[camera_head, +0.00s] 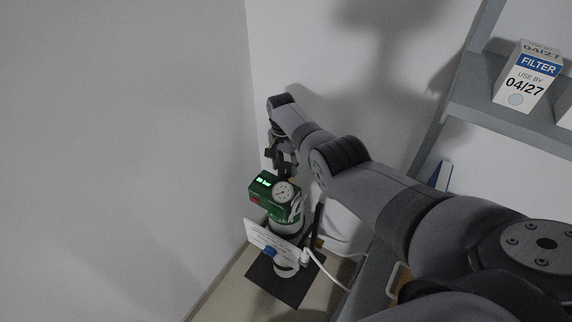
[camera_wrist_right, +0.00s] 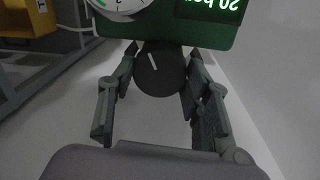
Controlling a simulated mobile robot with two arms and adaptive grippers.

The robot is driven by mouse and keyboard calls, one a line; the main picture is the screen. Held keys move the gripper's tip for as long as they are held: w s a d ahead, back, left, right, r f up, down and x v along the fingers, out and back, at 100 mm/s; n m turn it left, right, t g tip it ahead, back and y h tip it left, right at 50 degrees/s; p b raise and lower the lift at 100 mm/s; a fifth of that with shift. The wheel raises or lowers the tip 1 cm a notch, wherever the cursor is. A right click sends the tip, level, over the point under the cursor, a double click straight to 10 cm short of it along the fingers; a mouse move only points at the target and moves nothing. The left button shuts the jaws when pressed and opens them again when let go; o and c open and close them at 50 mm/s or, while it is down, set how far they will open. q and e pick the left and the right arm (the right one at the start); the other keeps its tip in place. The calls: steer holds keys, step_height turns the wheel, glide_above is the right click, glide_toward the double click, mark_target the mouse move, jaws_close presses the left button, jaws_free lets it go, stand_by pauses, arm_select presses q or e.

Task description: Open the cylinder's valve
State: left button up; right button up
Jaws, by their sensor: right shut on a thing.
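The cylinder (camera_head: 286,228) stands upright in the corner, with a green head that carries a lit green display (camera_head: 264,182) and a round dial gauge (camera_head: 283,191). In the right wrist view the green head (camera_wrist_right: 160,34) is at the top, its display upside down and partly cut off. Below it is a round black valve knob (camera_wrist_right: 160,72) with a short white mark. My right gripper (camera_wrist_right: 161,80) has its fingers on either side of the knob and is shut on it. In the head view my right gripper (camera_head: 283,163) is just behind the head. My left gripper is out of view.
A white card (camera_head: 272,243) hangs in front of the cylinder, above a dark base plate (camera_head: 272,283). White walls are close at left and behind. A grey shelf (camera_head: 478,107) with a filter box (camera_head: 527,76) is at right. A white cable (camera_head: 328,270) runs beside the cylinder.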

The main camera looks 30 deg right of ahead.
mark_target(284, 165)
steer(key=o, duration=0.8)
steer(key=shift+w+r, duration=0.15)
steer(key=shift+o, duration=0.5)
step_height(284, 165, up, 12)
steer(key=shift+w+a, duration=0.15)
steer(key=shift+w, duration=0.2)
